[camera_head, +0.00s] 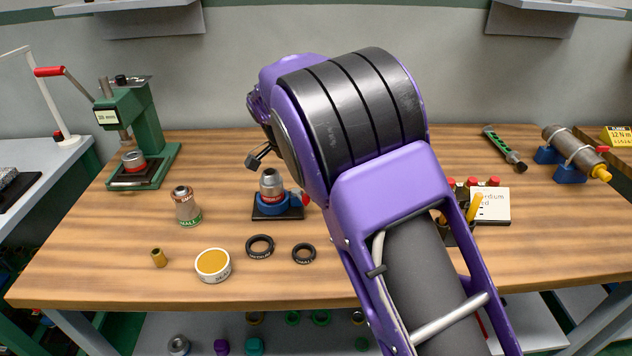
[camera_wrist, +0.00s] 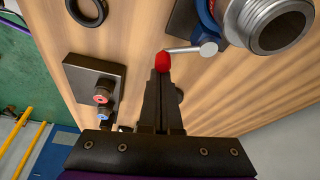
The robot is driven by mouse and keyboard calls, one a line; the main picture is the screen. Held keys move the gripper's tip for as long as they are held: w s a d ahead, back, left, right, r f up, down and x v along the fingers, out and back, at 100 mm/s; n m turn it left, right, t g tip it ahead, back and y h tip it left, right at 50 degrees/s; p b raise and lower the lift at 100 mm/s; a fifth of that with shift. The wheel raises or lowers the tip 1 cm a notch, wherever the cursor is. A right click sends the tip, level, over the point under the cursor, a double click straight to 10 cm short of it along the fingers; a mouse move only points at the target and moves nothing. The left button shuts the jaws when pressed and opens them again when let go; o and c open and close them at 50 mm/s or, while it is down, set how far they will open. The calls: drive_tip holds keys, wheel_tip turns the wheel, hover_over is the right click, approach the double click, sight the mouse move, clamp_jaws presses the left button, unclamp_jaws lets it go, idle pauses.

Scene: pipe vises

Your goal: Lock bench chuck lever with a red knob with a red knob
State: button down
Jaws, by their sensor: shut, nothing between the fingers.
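The bench chuck (camera_head: 272,203) stands on the bench with a blue collar, a black base and a grey metal fitting (camera_head: 271,181) upright in it. Its lever's red knob (camera_head: 305,200) sticks out at the right side, close to my arm. In the wrist view, the metal lever (camera_wrist: 190,50) runs left from the chuck's blue body to the red knob (camera_wrist: 162,62). My gripper (camera_wrist: 160,76) is shut and empty, with its fingertips right at the knob; I cannot tell if they touch. In the head view, my gripper (camera_head: 254,162) shows small, above and left of the chuck.
Black rings (camera_head: 260,246), a round tin (camera_head: 212,265), a brass piece (camera_head: 159,258) and a can (camera_head: 185,206) lie in front and left. A green press (camera_head: 127,132) stands at left. A black plate with red and blue fittings (camera_wrist: 100,98) is near my fingers.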

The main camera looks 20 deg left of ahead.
drive_tip(key=shift+s+a+m, duration=0.25)
drive_tip(key=shift+m, duration=0.35)
drive_tip(key=shift+s+a+p, duration=0.2)
drive_tip(key=shift+s+p, duration=0.05)
drive_tip(key=shift+p, duration=0.2)
drive_tip(key=shift+a, duration=0.1)
